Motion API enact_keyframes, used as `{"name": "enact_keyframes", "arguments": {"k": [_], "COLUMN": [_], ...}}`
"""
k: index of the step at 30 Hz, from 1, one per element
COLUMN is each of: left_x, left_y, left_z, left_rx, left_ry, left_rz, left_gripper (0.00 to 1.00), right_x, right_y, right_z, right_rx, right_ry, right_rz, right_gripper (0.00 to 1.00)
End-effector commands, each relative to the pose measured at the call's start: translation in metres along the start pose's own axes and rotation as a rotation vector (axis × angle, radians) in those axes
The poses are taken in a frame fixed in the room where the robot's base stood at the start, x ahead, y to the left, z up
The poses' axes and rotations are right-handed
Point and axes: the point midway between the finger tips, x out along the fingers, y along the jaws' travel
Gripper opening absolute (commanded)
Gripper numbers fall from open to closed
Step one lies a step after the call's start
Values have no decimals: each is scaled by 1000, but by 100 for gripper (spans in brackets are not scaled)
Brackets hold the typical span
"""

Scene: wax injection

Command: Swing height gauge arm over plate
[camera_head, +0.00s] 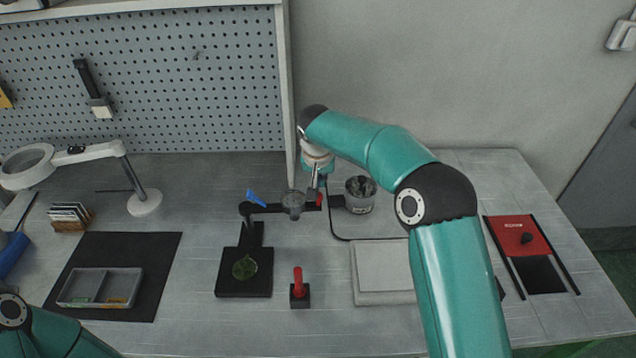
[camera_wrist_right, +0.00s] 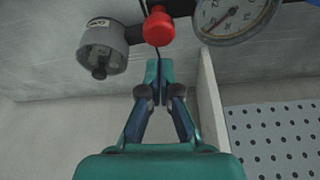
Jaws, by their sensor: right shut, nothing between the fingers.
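The height gauge has a black base plate (camera_head: 245,286) with a green round piece (camera_head: 244,267) on it. Its black arm (camera_head: 268,208) stands out to the right from the post, off to the side of the plate. The arm carries a dial (camera_head: 293,202), a blue lever (camera_head: 256,198) and a red knob (camera_head: 319,199) at its free end. My right gripper (camera_head: 316,185) is by the red knob. In the right wrist view its fingers (camera_wrist_right: 160,82) are shut and empty, just below the knob (camera_wrist_right: 159,27) in the picture, with the dial (camera_wrist_right: 235,18) to the right. My left gripper is out of view.
A grey pot (camera_head: 360,197) stands close right of the gauge arm. A red-handled tool in a black block (camera_head: 299,298) stands right of the plate. A pale slab (camera_head: 384,272) lies beyond it. A lamp base (camera_head: 145,203) and tray (camera_head: 100,286) are left.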

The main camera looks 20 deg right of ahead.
Motion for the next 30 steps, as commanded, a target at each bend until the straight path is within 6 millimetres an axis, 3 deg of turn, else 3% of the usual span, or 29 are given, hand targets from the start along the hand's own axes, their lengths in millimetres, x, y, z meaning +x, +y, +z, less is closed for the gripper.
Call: {"name": "enact_keyframes", "arguments": {"k": [7, 20, 30], "left_x": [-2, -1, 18], "left_y": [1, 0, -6], "left_z": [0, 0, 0], "left_rx": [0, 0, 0], "left_ry": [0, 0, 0], "left_rz": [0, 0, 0], "left_gripper": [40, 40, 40], "right_x": [-3, -4, -4], "right_y": [0, 0, 4], "right_z": [14, 16, 30], "right_rx": [0, 1, 65], "right_ry": [0, 1, 3], "right_rz": [0, 0, 24], "right_gripper": [0, 0, 0]}}
